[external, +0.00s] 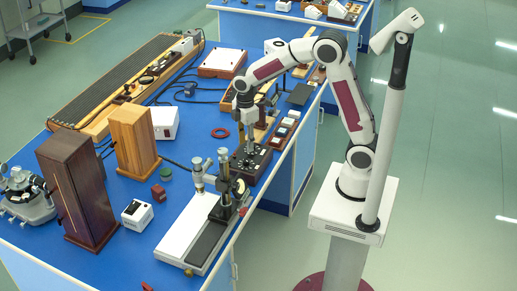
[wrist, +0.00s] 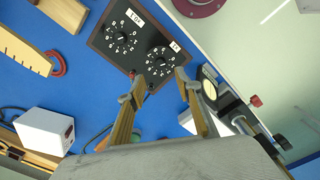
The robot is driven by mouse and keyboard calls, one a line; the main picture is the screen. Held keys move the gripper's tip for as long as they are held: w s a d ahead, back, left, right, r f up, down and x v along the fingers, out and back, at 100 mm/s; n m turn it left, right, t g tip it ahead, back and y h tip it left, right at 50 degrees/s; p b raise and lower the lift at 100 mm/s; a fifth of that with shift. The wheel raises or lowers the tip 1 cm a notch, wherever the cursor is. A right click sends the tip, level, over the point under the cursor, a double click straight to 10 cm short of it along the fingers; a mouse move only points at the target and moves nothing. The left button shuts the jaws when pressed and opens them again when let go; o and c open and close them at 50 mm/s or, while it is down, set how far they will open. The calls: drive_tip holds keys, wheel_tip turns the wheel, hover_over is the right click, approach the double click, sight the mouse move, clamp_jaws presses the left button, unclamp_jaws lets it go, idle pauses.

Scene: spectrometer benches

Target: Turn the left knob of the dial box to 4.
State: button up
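The dial box (wrist: 141,57) is a dark panel with two round black knobs, each inside a ring of white marks, and a small white label by each. One knob (wrist: 122,38) is farther from my gripper; the other knob (wrist: 162,59) lies just beyond the fingertips. The numbers are too small to read. In the external view the dial box (external: 261,160) sits on the blue bench under my gripper (external: 248,146), which points down at it. In the wrist view my gripper (wrist: 160,78) is open, its fingers apart with nothing between them. I cannot tell whether it touches the knob.
An instrument with a post and white base (external: 190,226) stands close in front of the dial box. A red ring (external: 220,133) lies behind it. A white box (external: 165,122), a light wooden box (external: 134,140) and a dark wooden cabinet (external: 80,192) stand to the left.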

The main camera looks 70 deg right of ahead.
sight(247, 160)
drive_tip(key=shift+n, duration=0.5)
drive_tip(key=shift+f, duration=0.1)
drive_tip(key=shift+f, duration=3.8)
clamp_jaws()
